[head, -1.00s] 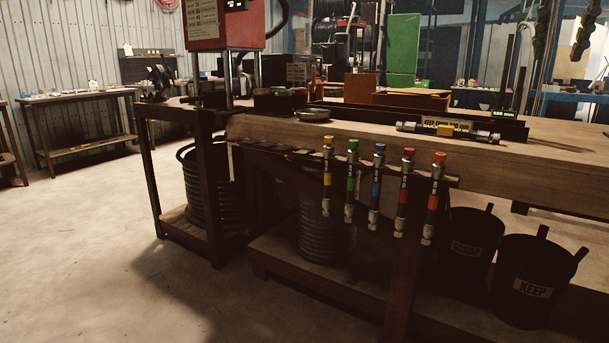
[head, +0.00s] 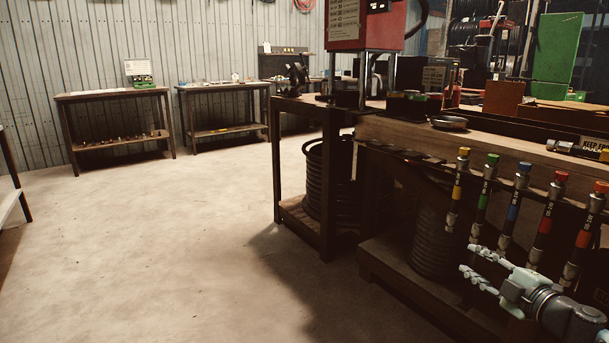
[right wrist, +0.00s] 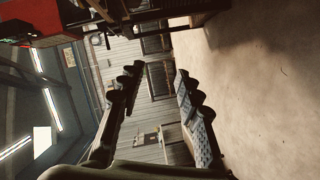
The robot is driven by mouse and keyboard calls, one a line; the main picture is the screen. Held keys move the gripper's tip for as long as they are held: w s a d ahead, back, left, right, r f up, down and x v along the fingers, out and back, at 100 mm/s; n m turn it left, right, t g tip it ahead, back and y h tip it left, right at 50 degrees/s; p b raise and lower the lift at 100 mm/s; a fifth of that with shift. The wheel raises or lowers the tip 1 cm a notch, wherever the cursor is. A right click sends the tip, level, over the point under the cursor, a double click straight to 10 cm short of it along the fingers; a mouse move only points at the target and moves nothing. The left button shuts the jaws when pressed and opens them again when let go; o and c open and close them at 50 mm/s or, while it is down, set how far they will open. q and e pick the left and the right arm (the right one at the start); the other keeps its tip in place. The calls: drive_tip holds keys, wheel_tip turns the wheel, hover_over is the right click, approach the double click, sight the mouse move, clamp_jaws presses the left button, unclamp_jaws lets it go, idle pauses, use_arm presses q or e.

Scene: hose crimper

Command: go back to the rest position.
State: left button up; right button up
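My right gripper (head: 474,262) is at the lower right of the head view, in front of the rack of hanging hoses. Its two fingers are spread apart with nothing between them. The right wrist view also shows both fingers (right wrist: 158,90) apart and empty, with the floor and far wall beyond, tilted sideways. My left gripper is in neither view.
The workbench (head: 400,132) fills the right side, with color-capped hoses (head: 512,207) hanging at its front edge. The red crimper (head: 365,24) stands on the side stand. Two tables (head: 115,95) line the back wall. The floor at left is clear (head: 190,240).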

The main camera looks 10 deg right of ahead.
drive_tip(key=s+a+f+m+g+h, duration=0.3)
drive_tip(key=s+f+m, duration=0.3)
drive_tip(key=f, duration=0.5)
drive_tip(key=s+a+f+m+g+h, duration=0.3)
drive_tip(key=s+f+m, duration=0.2)
drive_tip(key=s+f, duration=0.45)
drive_tip(key=s+a+f+m+g+y, duration=0.2)
drive_tip(key=s+a+f+g, duration=0.5)
drive_tip(key=s+a+f, duration=0.3)
drive_tip(key=s+a, duration=0.2)
drive_tip(key=s, duration=0.2)
drive_tip(key=shift+s+a+f+m+y, duration=0.2)
drive_tip(key=shift+s+a+m+y, duration=0.1)
drive_tip(key=shift+s, duration=0.1)
